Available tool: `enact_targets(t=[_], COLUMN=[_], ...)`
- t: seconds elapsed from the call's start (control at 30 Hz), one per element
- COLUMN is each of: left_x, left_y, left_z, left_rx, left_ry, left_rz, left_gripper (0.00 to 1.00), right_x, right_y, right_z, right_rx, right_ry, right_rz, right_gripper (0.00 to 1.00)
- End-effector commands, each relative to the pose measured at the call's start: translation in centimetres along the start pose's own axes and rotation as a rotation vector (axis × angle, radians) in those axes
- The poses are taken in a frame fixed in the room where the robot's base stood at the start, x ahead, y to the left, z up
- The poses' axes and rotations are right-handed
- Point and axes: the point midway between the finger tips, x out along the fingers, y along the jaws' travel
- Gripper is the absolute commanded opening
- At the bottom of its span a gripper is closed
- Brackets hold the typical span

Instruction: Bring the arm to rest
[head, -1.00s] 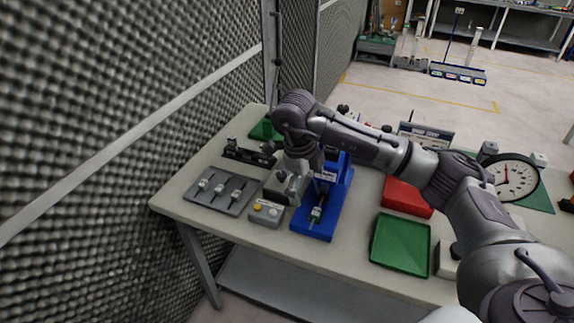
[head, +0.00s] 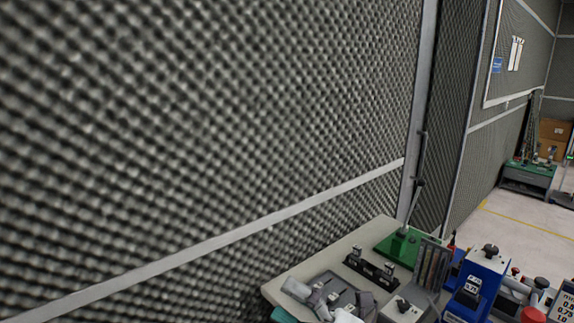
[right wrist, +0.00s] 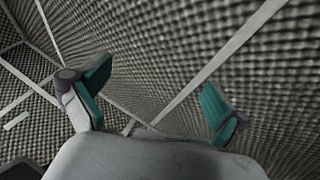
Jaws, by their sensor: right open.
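My right gripper (head: 322,302) shows at the bottom edge of the head view, in front of the near left corner of the workbench (head: 284,285). Only part of it is in the picture. In the right wrist view its two teal-padded fingers (right wrist: 156,92) stand wide apart with nothing between them. Behind them are only the foam wall and its pale seams. My left gripper is not in view.
The bench carries a green base with a lever (head: 398,248), a black rail with two small blocks (head: 372,271), a grey knob box (head: 400,309) and a blue fixture (head: 478,278). The foam wall (head: 200,130) rises close behind the bench. Open floor (head: 515,225) lies at the right.

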Motion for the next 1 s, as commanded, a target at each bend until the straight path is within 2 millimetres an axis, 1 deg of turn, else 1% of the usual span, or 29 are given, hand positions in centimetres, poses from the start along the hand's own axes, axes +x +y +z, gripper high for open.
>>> enact_targets(t=[0.03,0.07,0.1,0.17,0.2,0.27,0.3,0.37,0.4,0.47,0.5,0.57,0.6,0.67,0.7,0.8,0.87,0.9,1.0], left_x=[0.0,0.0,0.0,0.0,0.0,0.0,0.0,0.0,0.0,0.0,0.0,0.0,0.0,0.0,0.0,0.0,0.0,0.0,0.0], left_y=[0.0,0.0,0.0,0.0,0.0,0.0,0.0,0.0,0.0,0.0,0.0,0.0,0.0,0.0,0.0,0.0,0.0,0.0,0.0], left_z=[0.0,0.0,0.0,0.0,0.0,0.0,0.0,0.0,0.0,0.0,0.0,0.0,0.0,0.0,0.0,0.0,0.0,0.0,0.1], left_rx=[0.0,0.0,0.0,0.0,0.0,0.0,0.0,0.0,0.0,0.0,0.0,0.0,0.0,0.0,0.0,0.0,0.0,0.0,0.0], left_ry=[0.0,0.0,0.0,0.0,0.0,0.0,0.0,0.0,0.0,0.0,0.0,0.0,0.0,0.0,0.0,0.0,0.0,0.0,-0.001], left_rz=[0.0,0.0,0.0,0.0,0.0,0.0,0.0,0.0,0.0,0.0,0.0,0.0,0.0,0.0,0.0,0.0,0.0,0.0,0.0], left_gripper=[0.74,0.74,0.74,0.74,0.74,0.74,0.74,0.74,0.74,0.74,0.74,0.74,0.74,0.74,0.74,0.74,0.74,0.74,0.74], right_x=[-0.9,-1.6,-2.8,-5.2,-7.1,-10.4,-12.7,-16.4,-18.8,-22.1,-24.1,-26.6,-28.0,-29.7,-30.7,-32.6,-33.7,-34.3,-35.7], right_y=[0.7,0.9,0.9,0.2,-0.7,-2.6,-4.2,-6.8,-8.6,-11.0,-12.4,-14.0,-14.9,-15.8,-16.2,-16.9,-17.1,-17.2,-17.0], right_z=[1.5,2.7,4.2,6.3,7.4,8.5,8.8,8.5,7.7,5.9,4.5,2.1,0.6,-1.6,-3.1,-6.5,-8.4,-9.8,-12.9], right_rx=[0.106,0.168,0.252,0.382,0.471,0.605,0.693,0.827,0.916,1.041,1.114,1.212,1.267,1.339,1.383,1.478,1.528,1.562,1.638], right_ry=[-0.139,-0.228,-0.346,-0.526,-0.646,-0.824,-0.942,-1.115,-1.225,-1.374,-1.46,-1.57,-1.628,-1.703,-1.747,-1.836,-1.882,-1.911,-1.972], right_rz=[0.053,0.079,0.108,0.133,0.139,0.132,0.115,0.076,0.04,-0.024,-0.071,-0.143,-0.189,-0.254,-0.297,-0.397,-0.456,-0.498,-0.6], right_gripper=[0.99,0.99,0.99,0.99,0.99,0.99,0.99,0.99,0.99,0.99,0.99,0.99,0.99,0.99,0.99,0.99,0.99,0.99,0.99])
